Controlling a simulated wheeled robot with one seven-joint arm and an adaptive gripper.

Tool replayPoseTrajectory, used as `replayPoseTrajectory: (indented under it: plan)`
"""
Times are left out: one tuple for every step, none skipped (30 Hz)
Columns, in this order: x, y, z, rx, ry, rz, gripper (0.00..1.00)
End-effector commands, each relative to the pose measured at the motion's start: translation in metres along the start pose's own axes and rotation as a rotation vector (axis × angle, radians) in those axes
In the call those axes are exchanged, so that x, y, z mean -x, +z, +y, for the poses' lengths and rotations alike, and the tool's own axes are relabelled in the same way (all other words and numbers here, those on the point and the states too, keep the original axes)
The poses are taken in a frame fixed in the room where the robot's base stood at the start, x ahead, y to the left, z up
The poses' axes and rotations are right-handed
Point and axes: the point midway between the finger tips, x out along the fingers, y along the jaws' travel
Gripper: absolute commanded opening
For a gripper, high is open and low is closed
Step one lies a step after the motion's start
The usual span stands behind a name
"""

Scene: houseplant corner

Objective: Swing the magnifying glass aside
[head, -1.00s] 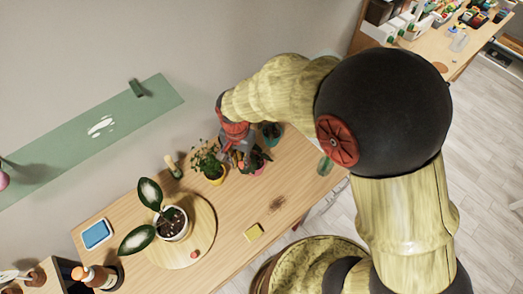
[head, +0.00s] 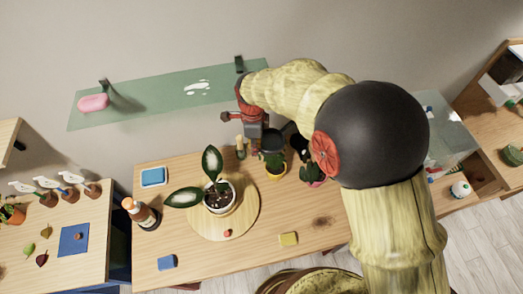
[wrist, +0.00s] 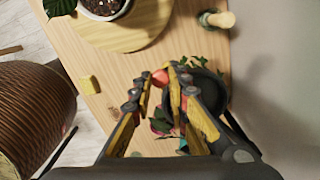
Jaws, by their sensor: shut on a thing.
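A dark round disc, which looks like the magnifying glass (wrist: 208,94), lies over the plant in the wrist view. In the head view the magnifying glass (head: 271,142) shows as a dark shape above the yellow-potted plant (head: 277,164). My gripper (wrist: 160,76) is shut on a small red knob (wrist: 160,78) at the disc's edge. In the head view my gripper (head: 253,135) is above the back of the table, just left of the yellow-potted plant. The fingertips are hard to make out there, and any mount of the glass is hidden.
A white-potted plant (head: 219,198) stands on a round wooden board (head: 246,217) at left. A pink-potted plant (head: 313,174) is right of my gripper. A green shelf (head: 180,93) runs along the wall. A yellow block (head: 288,239) lies on the table's front, with bare wood around it.

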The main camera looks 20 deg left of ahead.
Motion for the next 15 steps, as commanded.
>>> replayPoseTrajectory:
  plan:
    - [0.0006, 0.0014, -0.0020, -0.005, -0.001, 0.000, 0.00]
    - [0.0005, 0.0019, -0.0025, -0.008, -0.001, 0.000, 0.00]
    - [0.0004, 0.0024, -0.0030, -0.011, -0.001, 0.000, 0.00]
    - [0.0003, 0.0026, -0.0032, -0.012, -0.001, 0.000, 0.00]
    - [0.0003, 0.0028, -0.0034, -0.014, -0.001, 0.000, 0.00]
    - [0.0003, 0.0028, -0.0035, -0.015, -0.001, 0.000, 0.00]
    - [0.0004, 0.0029, -0.0036, -0.015, -0.001, 0.000, 0.00]
    - [0.0004, 0.0028, -0.0036, -0.015, -0.001, 0.000, 0.00]
    - [0.0004, 0.0028, -0.0036, -0.015, -0.001, 0.000, 0.00]
    - [0.0005, 0.0027, -0.0036, -0.015, -0.001, 0.000, 0.00]
    - [0.0004, 0.0027, -0.0036, -0.015, -0.001, 0.000, 0.00]
    - [0.0005, 0.0026, -0.0036, -0.015, -0.001, 0.000, 0.00]
    - [0.0005, 0.0026, -0.0036, -0.015, -0.001, 0.000, 0.00]
    - [0.0005, 0.0026, -0.0036, -0.015, -0.001, 0.000, 0.00]
    - [0.0005, 0.0026, -0.0036, -0.014, -0.001, 0.000, 0.18]
